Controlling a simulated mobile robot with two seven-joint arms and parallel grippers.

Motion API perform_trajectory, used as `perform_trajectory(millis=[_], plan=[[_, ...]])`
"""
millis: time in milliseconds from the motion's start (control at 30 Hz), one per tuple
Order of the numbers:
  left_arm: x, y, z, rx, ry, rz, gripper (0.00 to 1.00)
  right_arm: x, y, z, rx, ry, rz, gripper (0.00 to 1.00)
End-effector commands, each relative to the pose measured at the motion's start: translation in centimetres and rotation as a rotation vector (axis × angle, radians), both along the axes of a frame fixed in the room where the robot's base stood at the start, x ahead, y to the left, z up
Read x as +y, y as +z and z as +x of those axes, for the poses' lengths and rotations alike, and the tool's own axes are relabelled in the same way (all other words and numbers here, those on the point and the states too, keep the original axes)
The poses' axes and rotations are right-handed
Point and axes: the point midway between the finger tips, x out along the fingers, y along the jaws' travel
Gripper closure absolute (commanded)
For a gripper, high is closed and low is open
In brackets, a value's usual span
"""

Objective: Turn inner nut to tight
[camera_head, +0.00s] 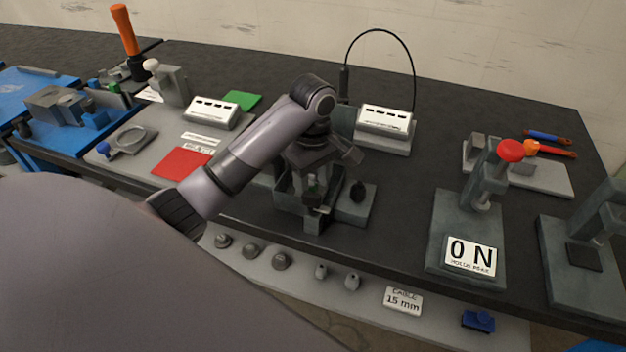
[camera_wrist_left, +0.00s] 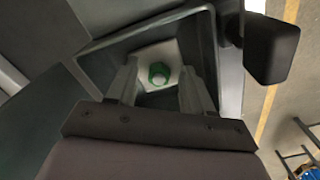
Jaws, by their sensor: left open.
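My left gripper (camera_head: 316,193) reaches down over a grey box-like fixture (camera_head: 318,224) in the middle of the bench. In the left wrist view its two fingers (camera_wrist_left: 160,88) are open and point into the fixture's opening. A small green ring with a pale centre (camera_wrist_left: 159,73), which may be the inner nut, lies between and just beyond the fingertips. It looks apart from both fingers. In the head view the gripper mostly hides the ring. My right gripper is in neither view.
A white display box (camera_head: 385,121) with a cable stands behind. A red-knobbed press reading 0 N (camera_head: 470,256) is to the right. Bare bench lies between fixture and press.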

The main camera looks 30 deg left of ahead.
Motion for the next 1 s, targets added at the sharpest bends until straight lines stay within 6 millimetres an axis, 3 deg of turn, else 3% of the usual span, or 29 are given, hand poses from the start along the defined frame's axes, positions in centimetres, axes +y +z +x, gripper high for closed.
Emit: perform_trajectory(millis=[167, 233, 333, 367, 733, 1000], plan=[[-0.01, 0.0, 0.0, 0.0, 0.0, 0.0, 0.49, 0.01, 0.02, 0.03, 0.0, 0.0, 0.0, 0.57], [-0.01, 0.01, 0.01, 0.0, 0.0, 0.0, 0.65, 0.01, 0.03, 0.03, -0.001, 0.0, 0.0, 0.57], [-0.01, 0.02, 0.01, 0.0, 0.0, 0.0, 0.98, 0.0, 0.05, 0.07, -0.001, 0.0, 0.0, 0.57], [-0.01, 0.02, 0.01, 0.0, 0.0, 0.0, 1.0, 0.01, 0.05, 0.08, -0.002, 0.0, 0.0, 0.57], [0.0, 0.07, -0.02, 0.0, -0.047, 0.0, 1.0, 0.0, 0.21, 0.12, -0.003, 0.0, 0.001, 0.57], [0.04, 0.08, -0.13, 0.0, -0.219, 0.0, 1.0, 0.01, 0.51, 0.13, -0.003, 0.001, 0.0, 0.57]])
